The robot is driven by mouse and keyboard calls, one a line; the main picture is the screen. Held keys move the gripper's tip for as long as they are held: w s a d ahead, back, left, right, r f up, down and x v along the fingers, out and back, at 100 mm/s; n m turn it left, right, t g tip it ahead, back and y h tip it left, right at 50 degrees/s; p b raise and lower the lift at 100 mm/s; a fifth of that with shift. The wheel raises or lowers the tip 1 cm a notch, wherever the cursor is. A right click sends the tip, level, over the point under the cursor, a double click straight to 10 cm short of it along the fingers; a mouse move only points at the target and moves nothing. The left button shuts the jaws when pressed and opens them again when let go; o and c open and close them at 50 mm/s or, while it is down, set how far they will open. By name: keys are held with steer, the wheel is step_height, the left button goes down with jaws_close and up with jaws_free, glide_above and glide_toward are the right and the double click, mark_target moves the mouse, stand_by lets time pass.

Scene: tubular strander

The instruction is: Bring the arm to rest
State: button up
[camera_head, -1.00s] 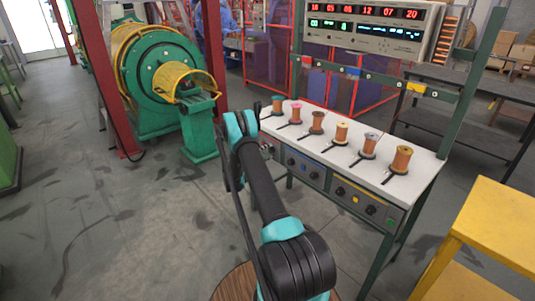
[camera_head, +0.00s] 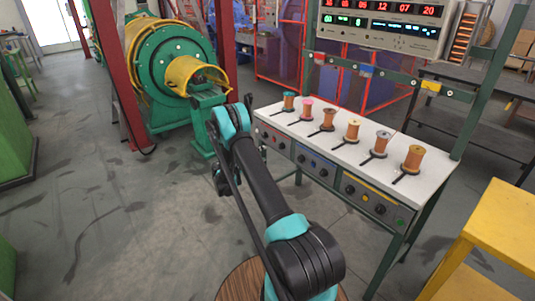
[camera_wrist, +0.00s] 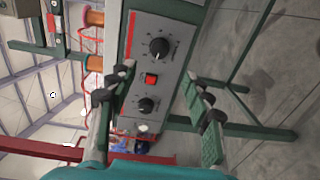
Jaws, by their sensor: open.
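My arm extends from the bottom of the head view toward the bench, with black links and teal joints. My gripper (camera_wrist: 158,104) shows in the wrist view with its two dark fingers spread apart and nothing between them. Beyond the fingers is a grey control panel (camera_wrist: 170,25) with black knobs and a red button, seen sideways. In the head view the gripper end is small, dark and partly hidden by the arm, left of the bench front.
A white-topped bench (camera_head: 335,152) carries several spools, with the nearest orange spool (camera_head: 414,158) at the right. A green strander (camera_head: 170,62) with a yellow guard (camera_head: 198,75) stands behind left. A yellow stand (camera_head: 505,220) is at right. The floor at left is mostly clear.

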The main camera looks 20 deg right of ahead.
steer(key=shift+s+a, duration=0.15)
steer(key=shift+a, duration=0.2)
steer(key=s+r+m+g+y, duration=0.2)
steer(key=s+r+y, duration=0.6)
steer(key=s+r, duration=0.8)
steer(key=s+a+f+m+y, duration=0.1)
steer(key=s+a+y, duration=0.3)
steer(key=s, duration=1.1)
steer(key=s+a+f+m+y, duration=0.1)
steer(key=s+a+y, duration=0.3)
steer(key=s+a, duration=0.5)
steer(key=s, duration=0.7)
steer(key=shift+f, duration=0.2)
